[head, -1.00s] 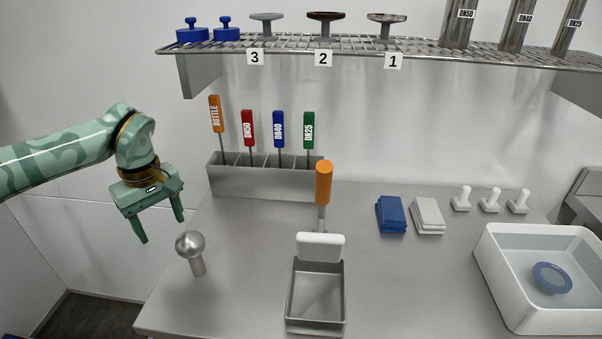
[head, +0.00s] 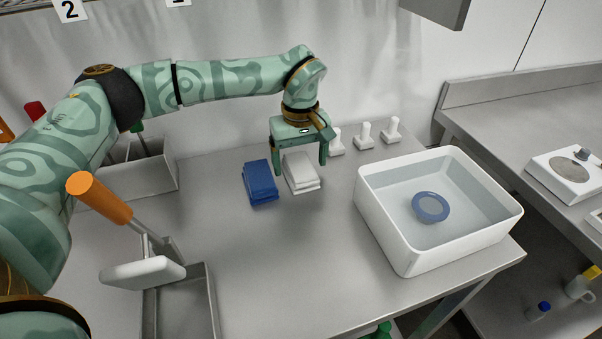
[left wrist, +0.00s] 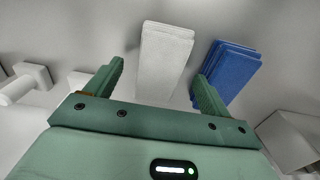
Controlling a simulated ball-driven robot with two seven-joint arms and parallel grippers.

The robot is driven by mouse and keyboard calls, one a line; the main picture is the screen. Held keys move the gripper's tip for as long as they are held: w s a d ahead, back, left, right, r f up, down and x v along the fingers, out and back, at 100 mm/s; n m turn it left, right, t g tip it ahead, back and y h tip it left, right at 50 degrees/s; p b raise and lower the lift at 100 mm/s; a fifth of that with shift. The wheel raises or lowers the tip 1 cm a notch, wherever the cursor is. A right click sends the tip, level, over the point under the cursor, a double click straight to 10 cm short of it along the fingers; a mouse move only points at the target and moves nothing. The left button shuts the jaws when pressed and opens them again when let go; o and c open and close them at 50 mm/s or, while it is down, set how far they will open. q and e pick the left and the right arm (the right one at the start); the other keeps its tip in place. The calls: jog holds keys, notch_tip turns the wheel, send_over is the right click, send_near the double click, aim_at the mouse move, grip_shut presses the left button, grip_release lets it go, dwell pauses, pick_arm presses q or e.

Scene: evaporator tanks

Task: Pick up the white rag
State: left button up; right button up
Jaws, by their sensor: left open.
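The white rag (head: 301,172) lies folded in a stack on the steel table. It also shows in the left wrist view (left wrist: 163,58), ahead of and between the two fingers. My left gripper (head: 301,170) is open and empty, with its fingers on either side of the white rag in the head view. I cannot tell how high above the rag the fingertips are. The blue rag (head: 260,182) lies just left of the white one; in the left wrist view (left wrist: 231,70) one finger overlaps its edge. My right gripper is not in view.
Several white stoppers (head: 364,134) stand behind and right of the rags. A white tub (head: 390,226) with a blue ring-shaped disc (head: 430,207) inside stands to the right. An orange-handled tool (head: 98,197) and a steel bin (head: 210,300) are at left. The table before the rags is clear.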

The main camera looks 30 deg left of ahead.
aim_at(299, 165)
pick_arm(q)
notch_tip(299, 165, down, 2)
jog(key=shift+a+f, duration=0.1)
jog(key=shift+f, duration=0.05)
jog(key=shift+c, duration=0.3)
jog(key=c, duration=1)
jog(key=shift+r, duration=0.2)
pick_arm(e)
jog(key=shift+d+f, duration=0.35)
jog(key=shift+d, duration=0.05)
